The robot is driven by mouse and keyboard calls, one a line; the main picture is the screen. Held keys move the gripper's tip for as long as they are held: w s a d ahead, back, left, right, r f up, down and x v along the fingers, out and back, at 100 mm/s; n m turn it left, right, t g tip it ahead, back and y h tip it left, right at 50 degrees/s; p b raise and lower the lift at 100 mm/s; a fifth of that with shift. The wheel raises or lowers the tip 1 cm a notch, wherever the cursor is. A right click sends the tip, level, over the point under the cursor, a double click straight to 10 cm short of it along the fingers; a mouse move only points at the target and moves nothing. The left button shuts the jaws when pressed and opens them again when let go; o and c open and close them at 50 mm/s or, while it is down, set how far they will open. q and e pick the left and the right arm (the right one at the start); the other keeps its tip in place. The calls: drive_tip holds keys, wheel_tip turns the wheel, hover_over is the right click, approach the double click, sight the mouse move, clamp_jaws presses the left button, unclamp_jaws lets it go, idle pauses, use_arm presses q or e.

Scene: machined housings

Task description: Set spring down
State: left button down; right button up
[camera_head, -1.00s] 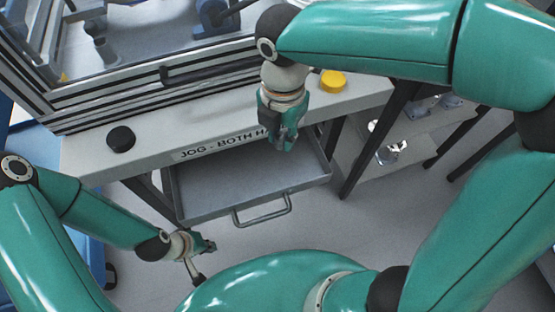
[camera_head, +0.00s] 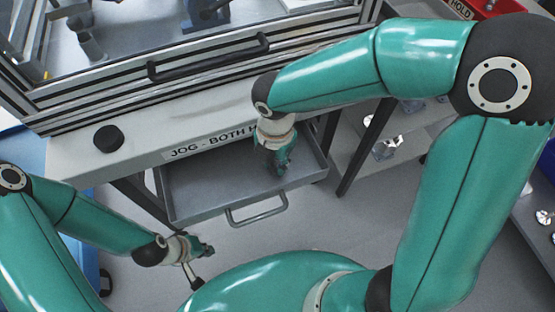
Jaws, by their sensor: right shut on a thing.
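My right gripper (camera_head: 281,168) is down inside the right part of an open grey drawer (camera_head: 200,212) under the workbench. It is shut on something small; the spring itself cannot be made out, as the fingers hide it. I cannot tell whether it touches the drawer floor. My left gripper (camera_head: 203,252) hangs low in front of the drawer, at its left front, apart from it. Its fingers are too small and turned to show whether they are open.
The bench (camera_head: 120,165) carries a black round button (camera_head: 108,138) and a "JOG - BOTH H..." label (camera_head: 205,145). The drawer handle (camera_head: 258,212) sticks out over the floor. A shelf with shiny metal parts (camera_head: 386,149) stands to the right. The drawer's left part is bare.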

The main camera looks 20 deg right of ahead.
drive_tip(key=shift+f, duration=0.1)
drive_tip(key=o, duration=0.9)
drive_tip(key=shift+o, duration=0.2)
drive_tip(key=shift+r, duration=0.65)
wheel_tip(320, 180, up, 11)
drive_tip(key=p, duration=0.2)
